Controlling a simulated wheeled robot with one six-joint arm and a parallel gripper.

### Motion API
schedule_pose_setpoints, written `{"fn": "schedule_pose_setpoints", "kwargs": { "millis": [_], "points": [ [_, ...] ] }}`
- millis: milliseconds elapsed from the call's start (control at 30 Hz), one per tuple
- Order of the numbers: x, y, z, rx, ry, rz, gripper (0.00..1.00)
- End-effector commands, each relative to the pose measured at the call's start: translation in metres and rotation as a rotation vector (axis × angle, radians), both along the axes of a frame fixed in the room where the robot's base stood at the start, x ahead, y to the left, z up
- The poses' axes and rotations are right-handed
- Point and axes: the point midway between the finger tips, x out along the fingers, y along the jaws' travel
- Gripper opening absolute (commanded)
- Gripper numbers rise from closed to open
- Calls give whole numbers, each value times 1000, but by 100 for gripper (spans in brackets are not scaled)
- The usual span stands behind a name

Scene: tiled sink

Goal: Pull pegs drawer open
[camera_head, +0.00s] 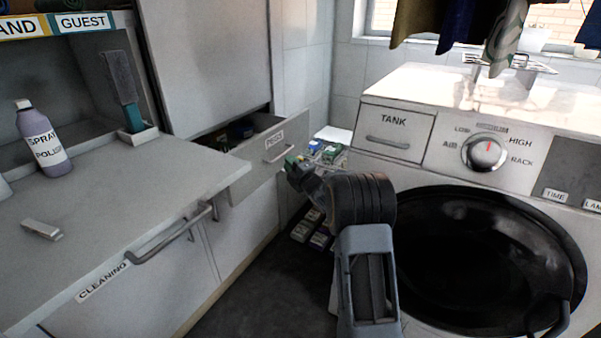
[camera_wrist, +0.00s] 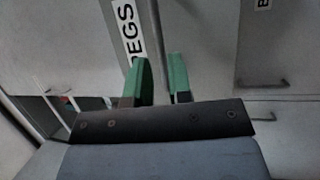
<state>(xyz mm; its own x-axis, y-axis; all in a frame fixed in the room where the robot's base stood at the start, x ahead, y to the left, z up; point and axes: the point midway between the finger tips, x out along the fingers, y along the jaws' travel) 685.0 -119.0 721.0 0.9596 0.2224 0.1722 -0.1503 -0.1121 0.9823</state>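The pegs drawer (camera_head: 257,160) stands partly pulled out of the cabinet in the head view, with dark and coloured items visible inside. Its front has a PEGS label and a bar handle (camera_head: 277,152). The label (camera_wrist: 128,32) also shows in the wrist view. My gripper (camera_head: 293,163) is just right of the drawer front, close to the handle. In the wrist view its two green fingertips (camera_wrist: 163,77) are apart, with grey surface visible between them.
A washing machine (camera_head: 465,170) with a round dark door is at right. Small coloured boxes (camera_head: 318,230) lie low behind my arm.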

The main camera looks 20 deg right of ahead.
Motion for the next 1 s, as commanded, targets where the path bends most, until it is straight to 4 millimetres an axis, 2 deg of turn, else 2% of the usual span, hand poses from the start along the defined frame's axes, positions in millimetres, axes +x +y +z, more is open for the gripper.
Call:
{"fn": "schedule_pose_setpoints", "kwargs": {
  "millis": [33,200,400,867,1000],
  "points": [
    [-10,-3,0,0,1,-2,19],
    [-38,-10,-5,0,1,-2,19],
    [-58,-14,-10,0,0,-2,19],
    [-64,-15,-12,-1,0,-1,20],
    [-64,-15,-2,-1,0,-1,20]
  ]
}}
